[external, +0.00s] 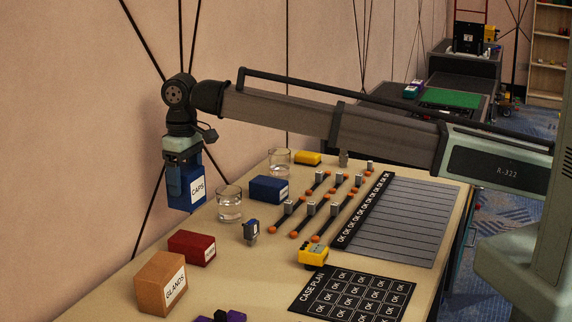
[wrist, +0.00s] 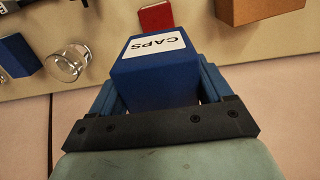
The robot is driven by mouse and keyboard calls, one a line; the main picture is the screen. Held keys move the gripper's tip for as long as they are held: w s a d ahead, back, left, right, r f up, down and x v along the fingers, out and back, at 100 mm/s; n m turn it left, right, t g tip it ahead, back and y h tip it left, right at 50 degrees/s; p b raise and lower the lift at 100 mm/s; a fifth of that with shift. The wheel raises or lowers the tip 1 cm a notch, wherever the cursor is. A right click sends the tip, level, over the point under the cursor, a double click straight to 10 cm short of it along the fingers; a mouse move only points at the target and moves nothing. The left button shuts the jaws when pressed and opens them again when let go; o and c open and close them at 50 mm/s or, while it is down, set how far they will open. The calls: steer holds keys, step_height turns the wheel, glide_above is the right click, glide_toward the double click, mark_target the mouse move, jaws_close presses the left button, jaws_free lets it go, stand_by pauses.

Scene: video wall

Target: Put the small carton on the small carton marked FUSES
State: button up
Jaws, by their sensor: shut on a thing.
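My gripper (external: 184,168) is shut on a blue carton marked CAPS (external: 186,192), which hangs in the air by the table's far left edge. In the wrist view the CAPS carton (wrist: 157,85) sits between both fingers, label showing. A small red carton (external: 190,245) with a white label lies on the table, below and in front of it; it also shows in the wrist view (wrist: 155,18). A small blue carton (external: 266,188) with a white label lies further right, behind a glass. I cannot read either label surely, so I cannot tell which says FUSES.
A brown GLANDS box (external: 160,284) stands at the front left. Two glasses, one near (external: 229,205) and one further back (external: 280,163), flank the blue carton. A yellow block (external: 313,253), rods with grey blocks and a CASE PLAN sheet (external: 352,293) occupy the right.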

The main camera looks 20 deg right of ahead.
mark_target(185, 168)
steer(key=shift+f, duration=4.35)
steer(key=o, duration=1.2)
steer(key=shift+f, duration=0.1)
step_height(185, 168, up, 12)
steer(key=shift+r, duration=0.15)
